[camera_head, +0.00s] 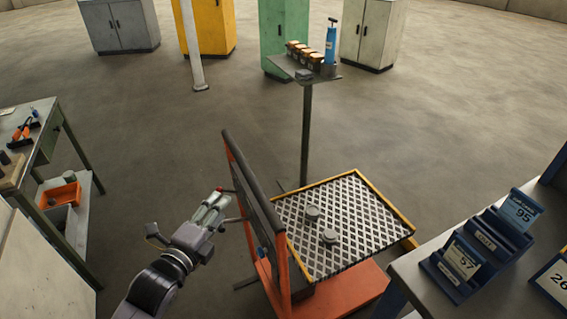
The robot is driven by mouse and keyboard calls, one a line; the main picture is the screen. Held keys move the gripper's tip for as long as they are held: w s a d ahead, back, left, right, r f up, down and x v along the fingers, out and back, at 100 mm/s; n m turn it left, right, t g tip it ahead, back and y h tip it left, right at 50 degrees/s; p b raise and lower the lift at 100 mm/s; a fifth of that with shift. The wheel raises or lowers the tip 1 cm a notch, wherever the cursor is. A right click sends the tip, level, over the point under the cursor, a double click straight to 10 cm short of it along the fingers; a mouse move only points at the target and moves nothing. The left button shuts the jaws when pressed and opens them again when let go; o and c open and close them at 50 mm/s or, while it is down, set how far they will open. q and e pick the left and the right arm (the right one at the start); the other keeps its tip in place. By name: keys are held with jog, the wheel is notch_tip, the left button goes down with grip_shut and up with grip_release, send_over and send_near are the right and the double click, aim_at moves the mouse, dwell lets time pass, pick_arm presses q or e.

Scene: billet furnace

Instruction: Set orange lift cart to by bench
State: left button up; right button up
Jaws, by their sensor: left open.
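The orange lift cart (345,292) stands in the lower middle, with an upright orange frame at its left side and a dark, diamond-patterned platform with yellow edges. Two small grey discs (330,236) lie on the platform. My left gripper (231,204) is open, just left of the upright frame; I cannot tell whether it touches it. A bench (54,138) with green legs and a lower shelf stands at the left edge. Another bench (423,281) is at the lower right, close to the cart's right side. My right gripper is out of view.
A post-mounted shelf (303,72) with small boxes and a blue bottle stands behind the cart. Cabinets (287,35) and a white pole (192,50) are farther back. Blue card holders (462,266) sit on the right bench. Floor between left bench and cart is mostly clear.

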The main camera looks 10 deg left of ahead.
aim_at(247, 173)
pick_arm(q)
jog(key=p+x, duration=0.1)
jog(key=x, duration=0.7)
jog(key=p+x, duration=0.1)
jog(key=x, duration=0.8)
jog(key=shift+r, duration=0.2)
jog(key=shift+c, duration=0.4)
grip_shut()
